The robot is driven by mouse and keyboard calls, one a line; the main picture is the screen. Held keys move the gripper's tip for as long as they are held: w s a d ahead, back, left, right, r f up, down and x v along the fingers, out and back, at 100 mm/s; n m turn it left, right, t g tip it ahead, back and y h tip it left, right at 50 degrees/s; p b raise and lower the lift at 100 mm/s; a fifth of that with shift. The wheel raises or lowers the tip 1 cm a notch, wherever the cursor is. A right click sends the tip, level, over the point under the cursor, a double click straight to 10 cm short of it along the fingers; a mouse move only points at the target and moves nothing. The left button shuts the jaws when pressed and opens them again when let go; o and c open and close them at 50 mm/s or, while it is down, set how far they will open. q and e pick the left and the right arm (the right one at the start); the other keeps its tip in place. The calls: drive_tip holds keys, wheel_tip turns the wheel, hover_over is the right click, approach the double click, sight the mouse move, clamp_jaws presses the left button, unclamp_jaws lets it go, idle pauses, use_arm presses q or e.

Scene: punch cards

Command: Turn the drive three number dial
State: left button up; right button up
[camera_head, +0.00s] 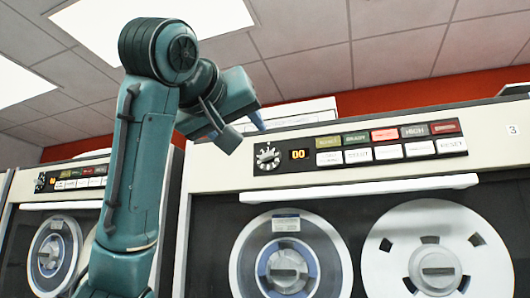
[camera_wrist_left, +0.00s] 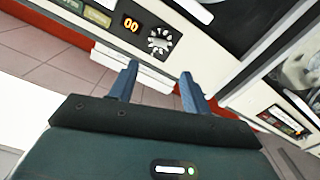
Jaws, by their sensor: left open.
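The drive three number dial (camera_head: 267,157) is a small dark round knob with white marks around it. It sits at the left end of the control panel on the large tape drive labelled 3 (camera_head: 513,130). An orange display reading 00 (camera_head: 298,154) is just right of it. My left gripper (camera_head: 245,132) is open and empty, up and left of the dial in the head view. In the left wrist view the two blue fingers (camera_wrist_left: 159,69) are spread apart. The dial (camera_wrist_left: 159,40) shows beyond the gap between their tips, not touched. My right gripper is not in view.
Rows of coloured and white buttons (camera_head: 390,143) lie right of the display. A white ledge (camera_head: 360,189) juts out below the panel, above two tape reels (camera_head: 437,250). Another tape drive (camera_head: 60,215) stands at left, partly behind my arm.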

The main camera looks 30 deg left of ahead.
sight(265, 155)
use_arm(q)
drive_tip(key=p+x, duration=0.3)
drive_tip(key=x, duration=0.7)
drive_tip(key=shift+r, duration=0.1)
drive_tip(key=shift+w+a+p, duration=0.1)
drive_tip(key=shift+w+p, duration=0.25)
drive_tip(key=shift+w, duration=0.4)
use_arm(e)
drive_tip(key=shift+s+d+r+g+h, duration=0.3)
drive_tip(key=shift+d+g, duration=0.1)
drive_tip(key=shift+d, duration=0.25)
use_arm(q)
drive_tip(key=c, duration=1)
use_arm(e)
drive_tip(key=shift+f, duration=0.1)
